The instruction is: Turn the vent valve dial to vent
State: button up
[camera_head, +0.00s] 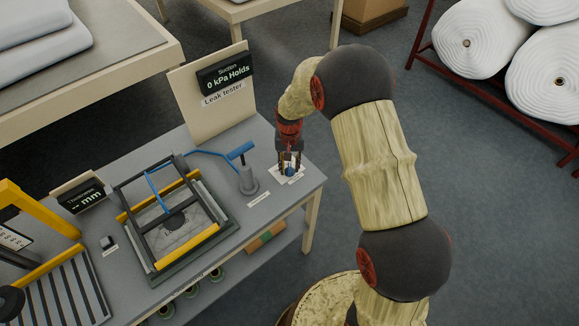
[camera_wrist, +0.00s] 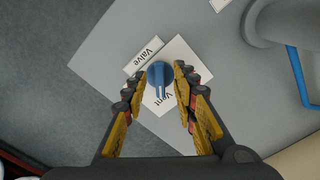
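The vent valve dial (camera_wrist: 160,74) is a round blue knob with a raised bar on a white plate (camera_wrist: 186,55) at the table's corner. The bar points down in the wrist view, toward the printed word "Vent" (camera_wrist: 166,100). A separate card reading "Valve" (camera_wrist: 143,55) lies beside the plate. My gripper (camera_wrist: 159,72) is open, its yellow-and-black fingers on either side of the dial, with small gaps showing. In the head view my gripper (camera_head: 289,158) points down over the dial (camera_head: 289,171), which it partly hides.
A grey pump with a blue handle (camera_head: 241,152) stands left of the dial. Behind is the leak tester board (camera_head: 212,97) reading "0 kPa Holds". A black and yellow frame (camera_head: 172,215) sits further left. The table's right edge is close to the dial.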

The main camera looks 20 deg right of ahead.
aim_at(290, 168)
notch_tip(290, 168, up, 11)
jog(key=shift+r, duration=0.15)
dwell(0.7)
